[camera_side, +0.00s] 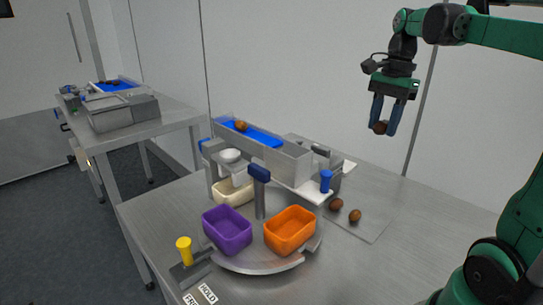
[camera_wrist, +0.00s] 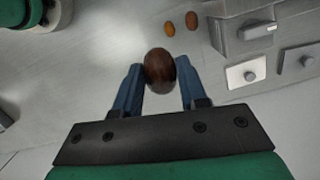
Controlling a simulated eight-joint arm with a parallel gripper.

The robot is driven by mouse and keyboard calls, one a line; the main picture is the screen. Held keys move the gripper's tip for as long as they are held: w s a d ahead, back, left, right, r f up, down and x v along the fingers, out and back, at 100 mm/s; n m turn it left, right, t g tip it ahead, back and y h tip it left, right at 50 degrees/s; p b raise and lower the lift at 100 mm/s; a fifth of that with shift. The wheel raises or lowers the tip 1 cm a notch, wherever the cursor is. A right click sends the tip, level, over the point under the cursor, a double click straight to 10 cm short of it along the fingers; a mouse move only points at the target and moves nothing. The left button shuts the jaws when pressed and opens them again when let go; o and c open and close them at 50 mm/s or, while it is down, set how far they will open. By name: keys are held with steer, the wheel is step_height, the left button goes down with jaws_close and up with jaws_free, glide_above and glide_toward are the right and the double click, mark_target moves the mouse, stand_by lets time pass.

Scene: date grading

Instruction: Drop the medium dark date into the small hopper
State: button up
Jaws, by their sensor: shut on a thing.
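A dark brown date (camera_wrist: 160,69) is held between the blue fingers of my gripper (camera_wrist: 160,85) in the wrist view. In the side view my gripper (camera_side: 384,124) is raised high above the right part of the table, shut on the date (camera_side: 380,128). Two more brown dates lie on the table on a flat sheet: one (camera_side: 336,204) and another (camera_side: 355,216). They also show in the wrist view, one darker (camera_wrist: 192,20) and one lighter orange-brown (camera_wrist: 169,29). I cannot tell which part is the small hopper.
A grading machine with a blue belt (camera_side: 252,135) stands at the table's middle, with one date (camera_side: 241,126) on the belt. A purple bin (camera_side: 227,230), an orange bin (camera_side: 290,231) and a cream bin (camera_side: 233,193) sit around a post.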

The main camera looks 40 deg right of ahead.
steer(key=w+a+r+m+t, duration=0.1)
steer(key=w+a+r+m, duration=0.25)
steer(key=w, duration=0.45)
steer(key=w+a+r+m, duration=0.2)
steer(key=w+a+m, duration=0.15)
steer(key=w, duration=0.35)
step_height(320, 180, down, 6)
steer(key=o, duration=1)
steer(key=shift+c, duration=0.2)
steer(key=shift+s+d+r, duration=0.1)
steer(key=shift+r, duration=0.8)
steer(key=shift+s+d+r, duration=0.15)
steer(key=shift+r, duration=0.75)
steer(key=shift+s+d+r, duration=0.1)
steer(key=shift+r, duration=0.8)
